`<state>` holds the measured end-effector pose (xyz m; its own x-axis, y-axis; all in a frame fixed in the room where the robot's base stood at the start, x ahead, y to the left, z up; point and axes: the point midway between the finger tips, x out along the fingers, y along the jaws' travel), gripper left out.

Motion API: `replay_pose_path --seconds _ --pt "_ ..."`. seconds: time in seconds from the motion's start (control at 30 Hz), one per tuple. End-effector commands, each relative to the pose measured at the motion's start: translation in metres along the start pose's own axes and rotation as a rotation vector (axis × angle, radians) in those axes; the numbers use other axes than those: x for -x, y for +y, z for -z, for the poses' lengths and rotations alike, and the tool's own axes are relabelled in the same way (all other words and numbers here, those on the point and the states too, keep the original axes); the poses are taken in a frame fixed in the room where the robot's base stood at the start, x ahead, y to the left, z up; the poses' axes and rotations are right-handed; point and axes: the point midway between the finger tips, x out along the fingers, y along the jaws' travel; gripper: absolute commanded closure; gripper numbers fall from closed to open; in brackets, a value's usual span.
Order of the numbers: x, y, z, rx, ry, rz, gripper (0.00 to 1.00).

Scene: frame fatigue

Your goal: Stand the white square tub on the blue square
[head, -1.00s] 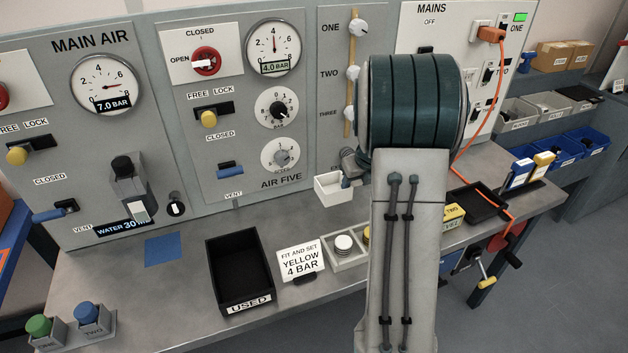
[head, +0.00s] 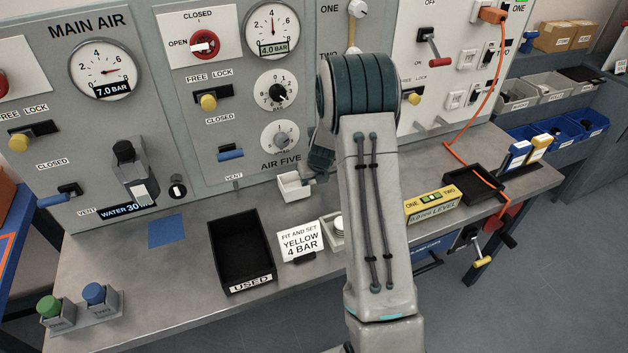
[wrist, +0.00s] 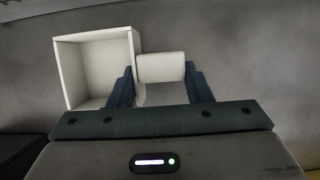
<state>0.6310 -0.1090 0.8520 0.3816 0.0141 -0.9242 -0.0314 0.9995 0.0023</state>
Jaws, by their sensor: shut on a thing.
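The white square tub (head: 291,187) is in the air in front of the grey panel, above the bench's back part, right of the black tray. My gripper (head: 311,181) is at its right side, partly hidden by my arm. In the wrist view the tub (wrist: 72,75) shows its open, empty inside. There my gripper (wrist: 161,82) is shut on a white block-like grip (wrist: 160,66) at the tub's side. The blue square (head: 166,231) lies flat and bare on the bench, left of the black tray and well left of the tub.
The black USED tray (head: 213,258) stands between tub and blue square. A valve block (head: 135,180) juts from the panel behind the blue square. Green and blue buttons (head: 93,293) sit front left.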

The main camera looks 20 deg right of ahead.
Motion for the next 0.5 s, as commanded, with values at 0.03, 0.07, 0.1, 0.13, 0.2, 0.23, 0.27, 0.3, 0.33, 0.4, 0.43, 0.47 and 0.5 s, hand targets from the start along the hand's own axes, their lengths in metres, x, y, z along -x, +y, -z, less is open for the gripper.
replay_pose_path --seconds 0.03,0.07,0.1,0.13,0.2,0.23,0.27,0.3,0.33,0.4,0.43,0.47,0.5 --pt "-0.0043 -0.0004 0.0019 -0.001 0.000 0.000 0.78" --pt "-0.0062 -0.0001 0.0027 -0.001 0.000 0.000 0.78" --pt "-0.0076 0.0001 0.0032 0.000 0.000 -0.001 0.78" --pt "-0.0081 0.0001 0.0033 0.000 -0.001 0.000 0.78" --pt "-0.0080 0.0002 0.0031 0.001 -0.002 0.000 0.78" --pt "-0.0080 0.0002 0.0031 0.001 -0.002 0.000 0.78" --pt "-0.0079 0.0002 0.0031 0.001 -0.002 0.000 0.78" --pt "-0.0079 0.0001 0.0031 0.001 -0.001 0.000 0.78" --pt "-0.0081 0.0001 0.0032 0.001 -0.001 0.000 0.78" --pt "-0.0100 0.0001 0.0040 0.001 -0.001 0.000 0.78" --pt "-0.0111 0.0002 0.0045 0.000 -0.001 0.000 0.78" --pt "-0.0112 0.0001 0.0046 0.000 -0.001 0.000 0.52" --pt "-0.0102 0.0001 0.0042 0.000 -0.001 0.000 0.41"
